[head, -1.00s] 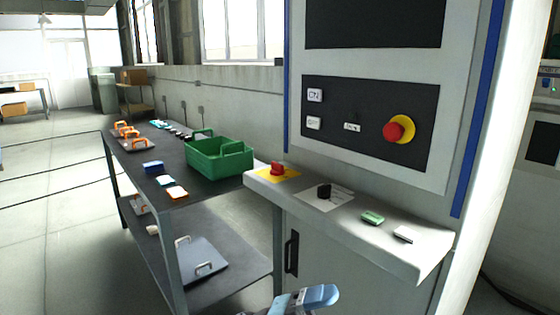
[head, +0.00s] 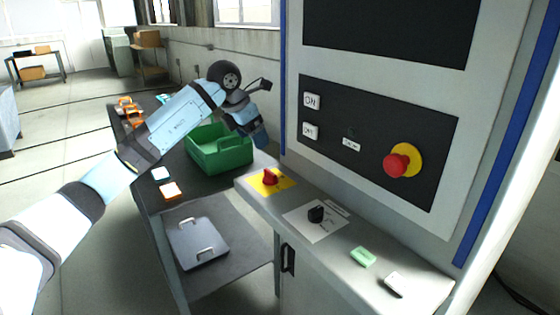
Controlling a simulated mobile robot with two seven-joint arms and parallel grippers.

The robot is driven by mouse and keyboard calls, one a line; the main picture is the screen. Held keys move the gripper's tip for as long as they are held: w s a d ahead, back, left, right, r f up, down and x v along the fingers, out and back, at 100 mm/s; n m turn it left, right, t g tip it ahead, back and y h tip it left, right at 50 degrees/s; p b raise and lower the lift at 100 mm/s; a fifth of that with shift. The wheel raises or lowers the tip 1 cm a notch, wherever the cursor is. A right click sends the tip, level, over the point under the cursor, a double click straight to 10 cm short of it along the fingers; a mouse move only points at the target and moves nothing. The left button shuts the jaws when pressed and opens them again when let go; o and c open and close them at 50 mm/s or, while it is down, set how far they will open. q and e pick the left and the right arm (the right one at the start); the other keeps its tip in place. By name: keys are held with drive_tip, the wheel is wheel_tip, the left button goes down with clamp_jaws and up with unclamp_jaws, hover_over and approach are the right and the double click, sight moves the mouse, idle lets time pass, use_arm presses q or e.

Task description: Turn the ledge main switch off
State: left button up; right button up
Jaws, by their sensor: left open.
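The ledge main switch is a red rotary handle (head: 269,177) on a yellow plate (head: 282,184), at the left end of the pale machine ledge (head: 385,262). The handle stands up from its plate; I cannot read its on or off marking. My left arm reaches in from the left. My left gripper (head: 259,136) is open and empty, pointing down, above and a little left of the red handle and apart from it. It partly covers the green crate behind. My right gripper is not in view.
A black knob (head: 316,214) on a white plate, a green block (head: 363,256) and a white block (head: 394,284) are on the ledge. A panel above has a red emergency button (head: 397,165). The green crate (head: 222,160) stands on the dark bench at left.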

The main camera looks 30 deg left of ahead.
sight(269, 172)
use_arm(q)
drive_tip(key=x, duration=1.3)
drive_tip(key=shift+f, duration=0.2)
drive_tip(key=c, duration=0.9)
